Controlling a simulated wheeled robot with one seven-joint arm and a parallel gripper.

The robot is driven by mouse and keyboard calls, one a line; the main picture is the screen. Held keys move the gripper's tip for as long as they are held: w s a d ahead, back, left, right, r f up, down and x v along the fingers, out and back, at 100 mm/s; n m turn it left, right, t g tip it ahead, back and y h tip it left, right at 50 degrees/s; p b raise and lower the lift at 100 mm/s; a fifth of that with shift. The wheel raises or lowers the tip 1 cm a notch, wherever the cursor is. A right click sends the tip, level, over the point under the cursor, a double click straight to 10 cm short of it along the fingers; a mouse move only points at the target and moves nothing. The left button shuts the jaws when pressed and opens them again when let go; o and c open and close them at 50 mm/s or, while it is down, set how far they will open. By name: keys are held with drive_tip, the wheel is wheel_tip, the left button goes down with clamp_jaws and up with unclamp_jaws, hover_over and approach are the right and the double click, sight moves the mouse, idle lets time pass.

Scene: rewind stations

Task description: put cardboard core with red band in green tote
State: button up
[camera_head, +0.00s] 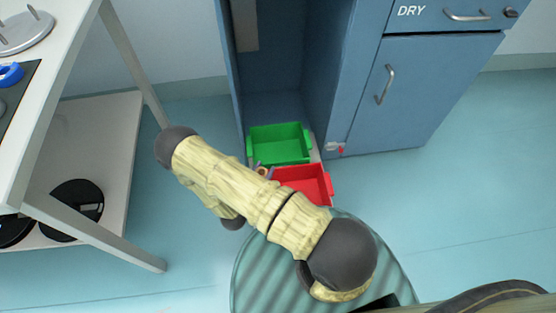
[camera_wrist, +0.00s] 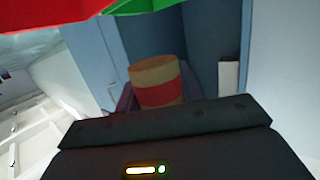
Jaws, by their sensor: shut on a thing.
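The cardboard core with a red band (camera_wrist: 155,82) sits between the fingers of my gripper (camera_wrist: 158,92) in the wrist view; they are shut on it. Its tan end and the red band around its side show. In the head view only a small bit of the core (camera_head: 262,171) shows past my arm, by the gripper (camera_head: 264,168), near the left ends of the totes. The green tote (camera_head: 280,159) is at the front of the open blue bay and looks empty. It also shows at the top of the wrist view (camera_wrist: 165,7).
A red tote (camera_head: 318,198) lies in front of the green one, partly hidden by my arm. A blue cabinet (camera_head: 420,95) marked DRY stands to the right. A white table with a lower shelf (camera_head: 118,160) stands at the left. Floor between table and bay is clear.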

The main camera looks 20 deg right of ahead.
drive_tip(key=shift+w, duration=0.1)
drive_tip(key=w+d+f+b, duration=0.1)
drive_tip(key=w+b, duration=0.3)
drive_tip(key=w, duration=0.5)
drive_tip(key=w+d+f+b, duration=0.1)
drive_tip(key=w+b, duration=0.4)
drive_tip(key=w, duration=0.5)
drive_tip(key=shift+d, duration=0.85)
drive_tip(key=f+b, duration=0.4)
drive_tip(key=f, duration=0.1)
drive_tip(key=shift+w, duration=0.2)
drive_tip(key=shift+r, duration=0.1)
